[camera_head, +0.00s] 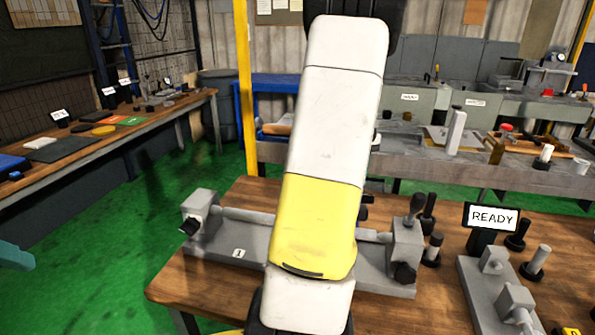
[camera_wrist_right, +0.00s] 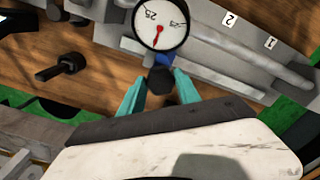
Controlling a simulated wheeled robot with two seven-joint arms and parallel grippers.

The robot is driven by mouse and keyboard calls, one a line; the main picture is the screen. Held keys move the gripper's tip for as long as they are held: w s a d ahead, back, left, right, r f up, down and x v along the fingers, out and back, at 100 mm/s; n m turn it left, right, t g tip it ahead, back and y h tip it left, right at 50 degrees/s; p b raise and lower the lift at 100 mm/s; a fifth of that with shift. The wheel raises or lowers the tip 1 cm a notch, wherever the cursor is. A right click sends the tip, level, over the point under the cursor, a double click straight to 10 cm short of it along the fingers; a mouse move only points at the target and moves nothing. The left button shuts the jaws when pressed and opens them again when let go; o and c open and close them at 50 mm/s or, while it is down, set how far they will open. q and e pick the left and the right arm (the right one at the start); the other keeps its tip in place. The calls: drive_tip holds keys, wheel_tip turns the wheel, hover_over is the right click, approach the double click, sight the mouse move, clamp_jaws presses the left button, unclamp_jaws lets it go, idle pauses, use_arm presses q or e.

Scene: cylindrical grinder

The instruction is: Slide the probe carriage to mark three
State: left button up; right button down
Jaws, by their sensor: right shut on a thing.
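In the right wrist view, my right gripper (camera_wrist_right: 158,84) has its teal fingers shut on the black knob (camera_wrist_right: 160,80) of the probe carriage. A round white dial gauge (camera_wrist_right: 160,24) with a red needle sits just above the knob, with a small blue part (camera_wrist_right: 163,61) between. The grey bed carries plates 1 (camera_wrist_right: 270,43) and 2 (camera_wrist_right: 229,19) to the right of the gauge; no plate 3 is visible. In the head view, plate 1 (camera_head: 239,253) shows near the bed's left end, but my arm hides the carriage. A teal piece at the left edge, apparently my left gripper (camera_head: 16,257), is mostly out of view.
The grey fixture has end blocks at left (camera_head: 201,215) and right (camera_head: 407,250) on a wooden bench (camera_head: 210,300). A READY display (camera_head: 492,217), black-based posts and another grey fixture (camera_head: 495,290) stand to the right. The left floor (camera_head: 120,250) is clear.

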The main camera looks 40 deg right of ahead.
drive_tip(key=shift+s+d, duration=0.45)
drive_tip(key=shift+s, duration=0.1)
drive_tip(key=c, duration=0.9)
unclamp_jaws()
drive_tip(key=shift+o, duration=0.2)
drive_tip(key=shift+r, duration=0.1)
wheel_tip(320, 180, up, 8)
drive_tip(key=shift+f, duration=0.15)
drive_tip(key=shift+w+a, duration=0.1)
